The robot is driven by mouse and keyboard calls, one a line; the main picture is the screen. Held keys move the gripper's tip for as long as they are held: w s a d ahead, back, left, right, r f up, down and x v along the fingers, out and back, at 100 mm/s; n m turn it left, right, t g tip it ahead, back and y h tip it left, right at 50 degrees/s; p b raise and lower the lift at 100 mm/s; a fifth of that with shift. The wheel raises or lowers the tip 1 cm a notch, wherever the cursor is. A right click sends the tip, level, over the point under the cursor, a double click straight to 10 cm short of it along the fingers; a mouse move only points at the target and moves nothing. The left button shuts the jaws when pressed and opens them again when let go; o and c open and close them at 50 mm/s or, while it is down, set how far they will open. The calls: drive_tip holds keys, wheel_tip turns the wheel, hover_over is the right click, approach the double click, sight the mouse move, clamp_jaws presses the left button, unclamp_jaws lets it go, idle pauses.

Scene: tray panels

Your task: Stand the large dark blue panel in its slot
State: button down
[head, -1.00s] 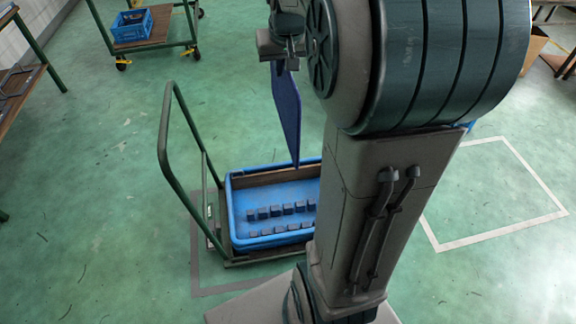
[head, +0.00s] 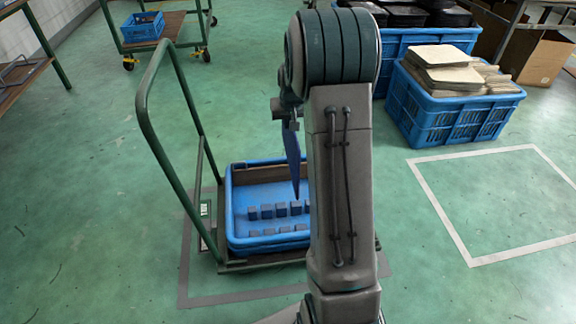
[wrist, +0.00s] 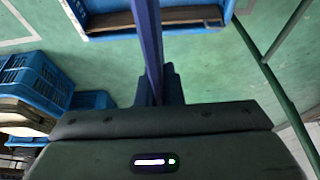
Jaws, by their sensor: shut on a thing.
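The large dark blue panel (head: 293,155) hangs below my gripper (head: 290,122), narrow edge towards the head view, its tip at the height of the tray in the picture. In the wrist view, the panel (wrist: 148,35) runs up from between the fingers of my gripper (wrist: 158,85), which is shut on it. The blue tray (head: 232,222) on the cart holds two rows of small dark blocks (head: 267,212) with gaps between them. My arm hides the tray's right part. I cannot tell which gap is the panel's slot or whether the panel touches the tray.
The tray sits on a green-framed cart with a tall handle (head: 143,110) at its left. Blue crates with stacked boards (head: 445,75) stand at the back right. Another cart with a blue crate (head: 142,27) stands at the back left. The floor by the white outline is clear.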

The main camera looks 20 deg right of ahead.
drive_tip(key=s+b+x, duration=0.1)
drive_tip(key=b+x, duration=0.1)
drive_tip(key=x, duration=0.2)
drive_tip(key=b+x, duration=0.2)
drive_tip(key=x, duration=0.3)
drive_tip(key=s+f+b+x, duration=0.1)
drive_tip(key=b+x, duration=0.1)
drive_tip(key=x, duration=0.3)
drive_tip(key=shift+s+a+f, duration=0.15)
drive_tip(key=shift+s+a, duration=0.15)
drive_tip(key=shift+a, duration=0.05)
drive_tip(key=shift+f+b, duration=1.7)
drive_tip(key=shift+f, duration=0.75)
drive_tip(key=shift+s, duration=0.15)
wheel_tip(320, 180, down, 7)
drive_tip(key=b, duration=0.4)
drive_tip(key=shift+f, duration=0.1)
drive_tip(key=shift+f+b, duration=0.7)
drive_tip(key=shift+f, duration=1.3)
drive_tip(key=c, duration=1.5)
unclamp_jaws()
